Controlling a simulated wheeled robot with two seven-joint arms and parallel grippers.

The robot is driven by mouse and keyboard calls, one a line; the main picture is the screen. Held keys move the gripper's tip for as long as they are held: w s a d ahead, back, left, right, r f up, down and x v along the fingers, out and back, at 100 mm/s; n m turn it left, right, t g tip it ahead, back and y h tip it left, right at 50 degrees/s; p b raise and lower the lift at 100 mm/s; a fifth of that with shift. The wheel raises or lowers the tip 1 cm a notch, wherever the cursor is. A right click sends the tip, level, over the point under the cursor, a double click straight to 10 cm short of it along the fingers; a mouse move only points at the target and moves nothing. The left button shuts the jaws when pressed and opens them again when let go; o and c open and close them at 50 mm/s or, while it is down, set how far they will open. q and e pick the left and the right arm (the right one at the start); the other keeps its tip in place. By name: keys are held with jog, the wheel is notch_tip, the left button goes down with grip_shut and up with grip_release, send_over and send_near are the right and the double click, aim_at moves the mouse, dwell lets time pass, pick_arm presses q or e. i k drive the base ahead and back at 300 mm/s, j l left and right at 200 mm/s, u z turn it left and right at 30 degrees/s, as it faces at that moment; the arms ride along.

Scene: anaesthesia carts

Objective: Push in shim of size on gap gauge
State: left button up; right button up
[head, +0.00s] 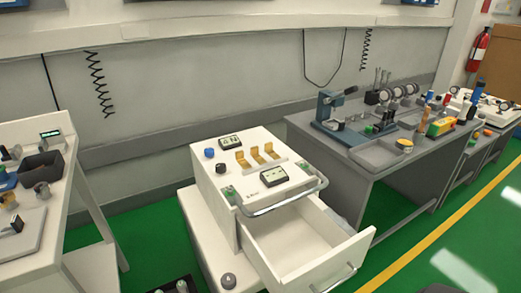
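A white cart (208,187) stands in the middle of the head view with its drawer (300,262) pulled out. On its top are three gold bent pieces (255,156) in a row, between two small dark-faced display units, one behind (231,142) and one in front (273,175). A blue knob (209,153) and a dark knob (221,168) sit at the left of the top. I cannot tell from this view which part is the gap gauge or a shim, and no size marks are readable. Neither gripper is clearly seen.
A grey bench (371,158) with a blue press-like device (330,108) and several tools stands at right. A white table (64,196) stands at left. The open drawer and a metal handle rail (283,204) jut forward. Dark parts show at the bottom edge.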

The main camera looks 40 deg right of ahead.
aim_at(240, 158)
jog(key=i+l, duration=0.1)
jog(key=l, duration=1.6)
jog(key=i+l, duration=0.1)
jog(key=l, duration=1.6)
